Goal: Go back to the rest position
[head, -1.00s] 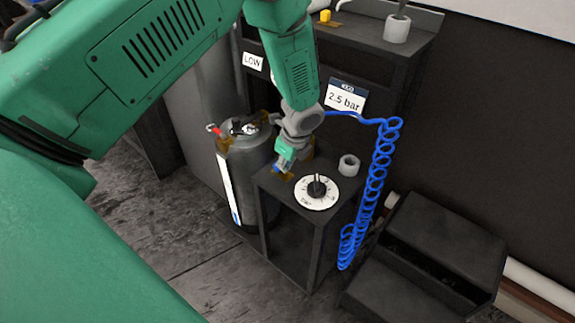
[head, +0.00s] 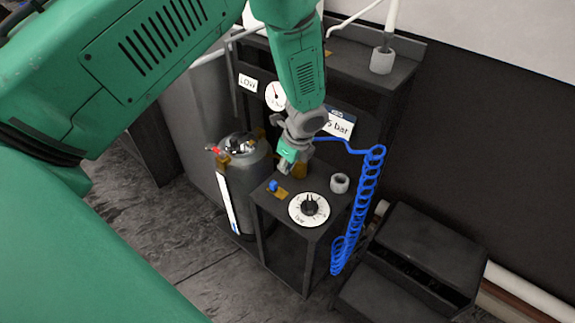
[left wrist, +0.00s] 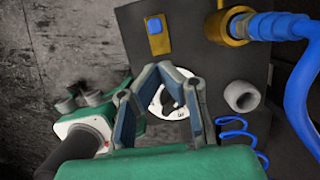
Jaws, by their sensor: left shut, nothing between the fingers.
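My left gripper (head: 284,168) hangs above the small dark stand (head: 265,203), shut and empty. In the left wrist view its fingers (left wrist: 158,74) show over the stand top, with nothing held between them. A blue knob (head: 273,186) on a brass plate sits on the stand just below and left of the fingers, apart from them; it also shows in the left wrist view (left wrist: 154,26). A white dial (head: 296,217) with a black knob lies right of it, partly hidden by the fingers in the left wrist view.
A grey tank (head: 252,172) stands left of the stand. A coiled blue hose (head: 368,190) hangs on the right, near a grey cup (head: 340,183). Behind are a shelf (head: 345,55) and a gauge (head: 275,96). A dark step box (head: 425,250) is at lower right.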

